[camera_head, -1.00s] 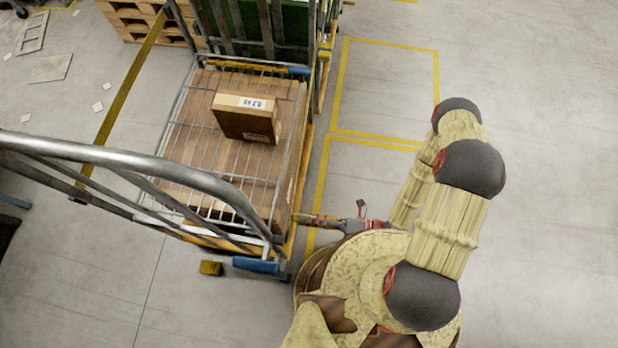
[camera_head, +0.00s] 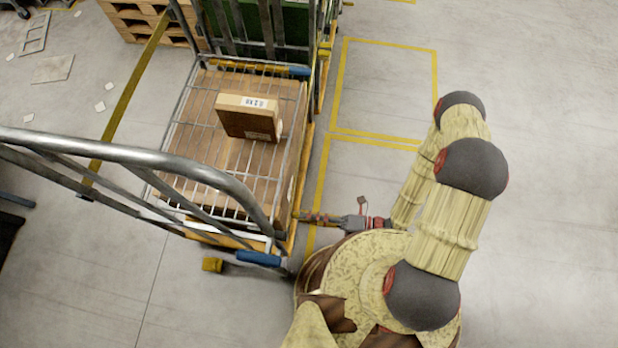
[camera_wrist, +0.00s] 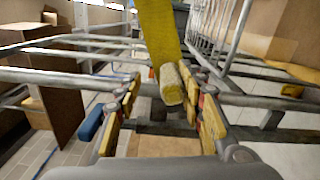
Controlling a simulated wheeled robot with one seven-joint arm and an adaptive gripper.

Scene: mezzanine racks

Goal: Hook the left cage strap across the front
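The roll cage (camera_head: 205,170) stands left of my arm, with metal bars and a wire shelf. My gripper (camera_head: 318,218) is at the cage's right side, level with its near end. In the wrist view my gripper (camera_wrist: 168,98) is open, its yellow-padded fingers spread apart. A yellow strap (camera_wrist: 155,35) comes down from the top of that view and ends in a pale yellow, rounded end piece (camera_wrist: 172,86) between the fingers. Gaps show on both sides of it. Its depth relative to the fingertips is hard to tell. I cannot make out the strap or a hook point in the head view.
A labelled carton (camera_head: 248,117) sits in the cage. Another cage with green contents (camera_head: 265,25) stands behind it, and wooden pallets (camera_head: 145,22) are at the back left. Grey cage bars (camera_wrist: 60,76) cross the wrist view. The floor right of my arm is clear.

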